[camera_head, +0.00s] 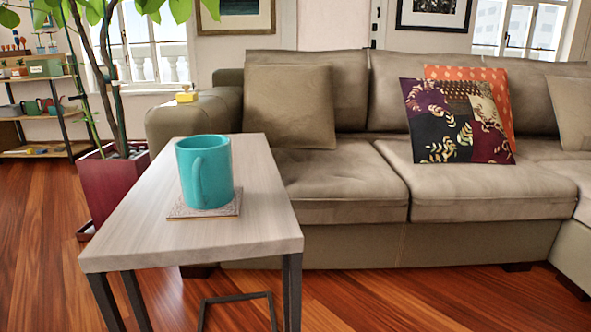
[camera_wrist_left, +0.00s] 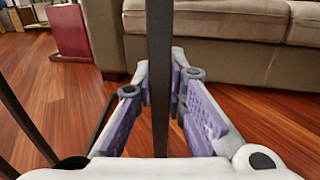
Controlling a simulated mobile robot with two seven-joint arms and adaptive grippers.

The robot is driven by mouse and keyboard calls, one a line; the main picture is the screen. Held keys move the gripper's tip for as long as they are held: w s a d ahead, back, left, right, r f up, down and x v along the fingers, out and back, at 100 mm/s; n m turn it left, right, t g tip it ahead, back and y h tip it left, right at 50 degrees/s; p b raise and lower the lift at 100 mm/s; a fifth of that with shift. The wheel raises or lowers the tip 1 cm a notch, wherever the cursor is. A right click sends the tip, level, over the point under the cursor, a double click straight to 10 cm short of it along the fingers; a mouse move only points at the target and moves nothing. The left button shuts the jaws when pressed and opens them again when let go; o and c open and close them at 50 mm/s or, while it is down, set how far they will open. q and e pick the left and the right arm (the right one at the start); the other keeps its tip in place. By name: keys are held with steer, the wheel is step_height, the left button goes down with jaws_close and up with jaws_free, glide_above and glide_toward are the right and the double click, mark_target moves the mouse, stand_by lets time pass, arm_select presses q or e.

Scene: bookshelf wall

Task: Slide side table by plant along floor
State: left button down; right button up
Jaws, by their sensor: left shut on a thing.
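The side table (camera_head: 250,215) has a pale wood-grain top and dark metal legs. It stands on the floor in the head view, in front of the sofa's left end. A teal mug (camera_head: 205,175) sits on a patterned square coaster (camera_head: 180,212) on its top. The potted plant (camera_head: 112,185), in a dark red square planter, is just behind and left of the table. In the left wrist view my left gripper (camera_wrist_left: 164,85) is shut around a dark upright table leg (camera_wrist_left: 160,40), with a purple-padded finger on each side. Neither gripper shows in the head view.
A beige sofa (camera_head: 340,240) with cushions runs behind and right of the table. A shelf unit (camera_head: 35,115) stands at the far left. The wooden floor (camera_head: 400,300) is clear at the front right and on the left (camera_head: 35,250).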

arm_select(q)
steer(key=shift+s, duration=0.1)
steer(key=s+d+p, duration=0.1)
steer(key=s+d, duration=0.1)
steer(key=s, duration=0.6)
steer(key=shift+s+d+p, duration=0.35)
steer(key=shift+s, duration=0.05)
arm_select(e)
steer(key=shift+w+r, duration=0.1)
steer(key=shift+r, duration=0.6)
arm_select(q)
steer(key=shift+f, duration=0.1)
